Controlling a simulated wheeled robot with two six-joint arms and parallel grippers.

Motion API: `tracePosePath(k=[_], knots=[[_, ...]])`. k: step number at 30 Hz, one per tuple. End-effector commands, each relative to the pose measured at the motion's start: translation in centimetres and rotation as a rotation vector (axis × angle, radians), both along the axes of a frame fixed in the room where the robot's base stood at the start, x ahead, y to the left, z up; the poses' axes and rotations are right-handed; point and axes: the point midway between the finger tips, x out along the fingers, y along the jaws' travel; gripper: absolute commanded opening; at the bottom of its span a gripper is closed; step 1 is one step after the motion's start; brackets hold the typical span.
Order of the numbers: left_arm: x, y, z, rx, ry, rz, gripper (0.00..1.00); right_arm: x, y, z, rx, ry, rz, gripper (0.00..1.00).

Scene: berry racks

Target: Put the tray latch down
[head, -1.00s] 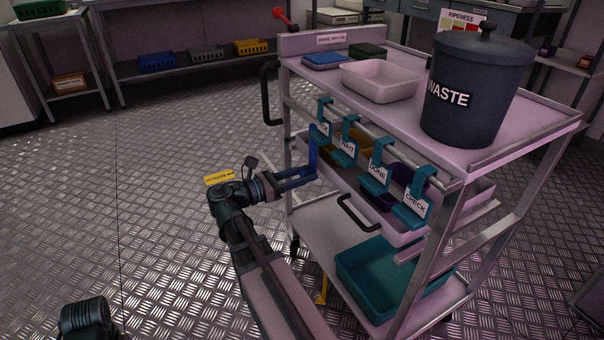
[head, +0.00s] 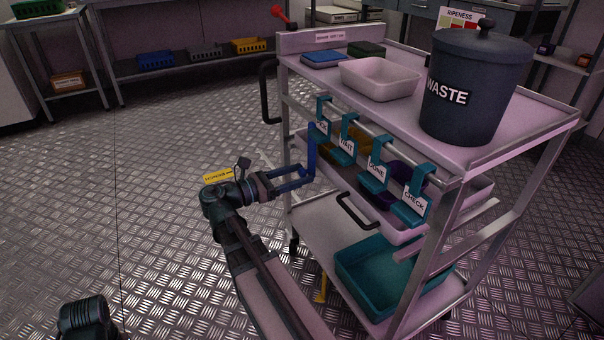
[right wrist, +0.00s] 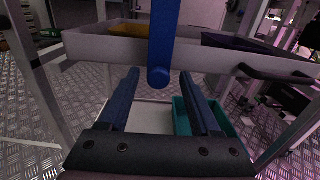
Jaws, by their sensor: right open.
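The tray latch (head: 311,150) is a blue bar standing upright in front of the cart's tray at the far left end. In the right wrist view the latch (right wrist: 163,35) hangs across the tray front, and its rounded lower end shows between and beyond my fingers. My right gripper (head: 296,178) is open and empty, close to the latch's lower end; I cannot tell whether it touches. In the right wrist view the two dark blue fingers (right wrist: 158,92) are apart. The pale tray (right wrist: 110,48) sits behind the latch.
Teal hooks with cards, such as CHECK (head: 412,198), hang from the cart rail right of the latch. A black tray handle (head: 357,212) sticks out there. A teal bin (head: 362,283) stands on the lower shelf. A waste bin (head: 465,95) stands on top.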

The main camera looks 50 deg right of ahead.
Motion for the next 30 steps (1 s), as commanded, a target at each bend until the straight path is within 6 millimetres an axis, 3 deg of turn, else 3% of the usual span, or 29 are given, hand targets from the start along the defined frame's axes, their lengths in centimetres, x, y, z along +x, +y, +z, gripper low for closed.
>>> tracePosePath(k=[9, 15, 21, 30], knots=[[0.0, 0.0, 0.0, 0.000, 0.000, 0.000, 0.99, 2.3, 6.7, 0.0, 0.000, 0.000, 0.005, 0.64], [0.0, 0.0, 0.0, 0.000, 0.000, 0.000, 0.99, 3.3, 9.9, 0.0, 0.000, 0.000, 0.003, 0.64], [0.0, 0.0, 0.0, 0.000, 0.000, 0.000, 0.99, 3.7, 11.5, 0.0, 0.000, 0.001, 0.001, 0.64], [0.0, 0.0, 0.0, 0.000, 0.000, 0.000, 0.99, 3.7, 11.8, 0.0, 0.000, 0.001, 0.000, 0.64]])
